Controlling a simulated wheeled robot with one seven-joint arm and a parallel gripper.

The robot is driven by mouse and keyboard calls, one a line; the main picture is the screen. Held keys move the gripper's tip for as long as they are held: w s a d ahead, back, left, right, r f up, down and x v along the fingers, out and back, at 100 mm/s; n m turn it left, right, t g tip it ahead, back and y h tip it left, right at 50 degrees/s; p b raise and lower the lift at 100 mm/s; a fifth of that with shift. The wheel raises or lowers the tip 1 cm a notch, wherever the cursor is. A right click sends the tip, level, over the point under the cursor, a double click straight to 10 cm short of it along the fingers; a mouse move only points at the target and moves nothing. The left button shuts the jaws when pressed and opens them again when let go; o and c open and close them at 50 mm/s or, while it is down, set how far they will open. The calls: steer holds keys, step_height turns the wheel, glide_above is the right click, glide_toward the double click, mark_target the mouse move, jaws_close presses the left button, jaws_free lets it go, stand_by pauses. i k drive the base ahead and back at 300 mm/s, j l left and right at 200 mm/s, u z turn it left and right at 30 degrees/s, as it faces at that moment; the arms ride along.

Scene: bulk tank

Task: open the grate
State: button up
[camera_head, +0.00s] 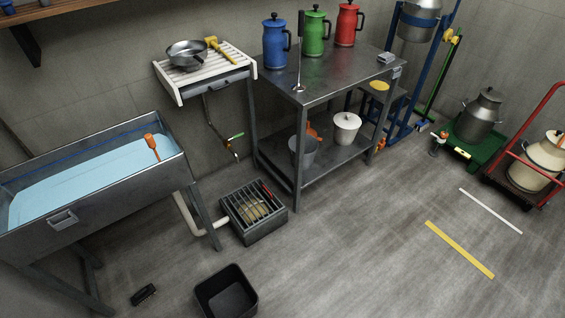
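The grate (245,199) is a dark barred cover on top of a low grey box (258,229) on the floor, between the tank and the steel table. It looks closed, lying flat on the box. Something tan shows under or between its bars, and a small red part (267,189) lies at its right edge. A pale pipe (190,222) runs from the tank side to the box. My gripper is not in view.
A steel tank (110,205) of pale blue liquid stands left. A black bin (226,293) and a small black object (143,294) lie on the floor in front. A steel table (330,88) with coloured jugs stands behind right. A tap (234,144) hangs above. Floor at centre right is clear.

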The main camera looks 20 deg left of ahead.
mark_target(264, 186)
steer(key=i, duration=2.25)
steer(key=i+u, duration=0.2)
steer(key=i, duration=0.3)
steer(key=i+l+u, duration=0.2)
steer(key=i, duration=0.3)
steer(key=i+l+u, duration=0.15)
steer(key=i, duration=0.35)
steer(key=l+u, duration=0.1)
steer(key=u, duration=2.45)
